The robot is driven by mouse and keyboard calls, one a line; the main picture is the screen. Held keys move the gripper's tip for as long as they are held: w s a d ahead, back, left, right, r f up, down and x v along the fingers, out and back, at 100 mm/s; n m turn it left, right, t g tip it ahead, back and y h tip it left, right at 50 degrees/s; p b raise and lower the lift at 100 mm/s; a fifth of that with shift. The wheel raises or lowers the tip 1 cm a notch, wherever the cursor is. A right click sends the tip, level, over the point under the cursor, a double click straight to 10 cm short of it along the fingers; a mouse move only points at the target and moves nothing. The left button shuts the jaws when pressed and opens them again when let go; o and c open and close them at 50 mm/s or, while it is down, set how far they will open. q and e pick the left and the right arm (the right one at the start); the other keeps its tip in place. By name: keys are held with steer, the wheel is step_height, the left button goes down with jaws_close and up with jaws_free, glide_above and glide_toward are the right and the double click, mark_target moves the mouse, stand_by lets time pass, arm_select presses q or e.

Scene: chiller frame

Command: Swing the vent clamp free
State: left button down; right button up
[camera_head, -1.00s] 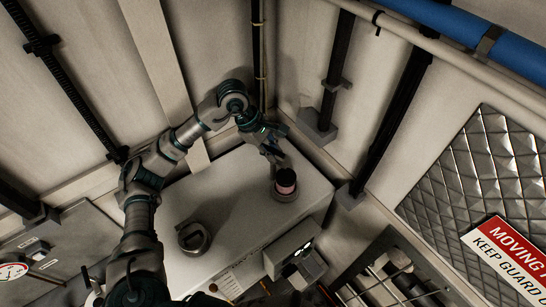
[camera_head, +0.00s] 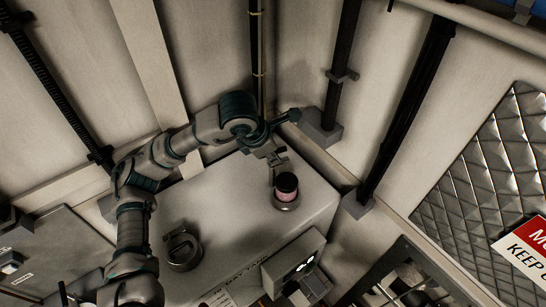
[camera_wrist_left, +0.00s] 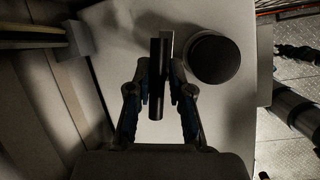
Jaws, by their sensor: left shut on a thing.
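My left gripper (camera_head: 274,160) reaches down from the left arm to the back of the pale cabinet top. In the left wrist view its two fingers (camera_wrist_left: 160,92) are shut on a narrow dark bar (camera_wrist_left: 156,80), which looks like the vent clamp's lever. The bar stands right beside a round dark cap (camera_wrist_left: 213,58). My right gripper is not seen.
A round metal fitting (camera_head: 182,249) sits on the cabinet top (camera_head: 235,210), to the left. A grey box with a lit face (camera_head: 296,265) is at the cabinet's front. Walls with dark vertical posts (camera_head: 340,75) close in the back corner. The middle of the top is clear.

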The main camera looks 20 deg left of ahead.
arm_select(q)
steer(key=shift+f+n+y+b, duration=0.3)
steer(key=shift+n+y+b, duration=0.25)
steer(key=shift+n, duration=1.05)
steer(key=c, duration=1.1)
jaws_free()
steer(key=shift+o, duration=0.2)
steer(key=shift+a+r, duration=0.1)
steer(key=shift+r, duration=0.25)
steer(key=v, duration=1.1)
steer(key=shift+s, duration=0.3)
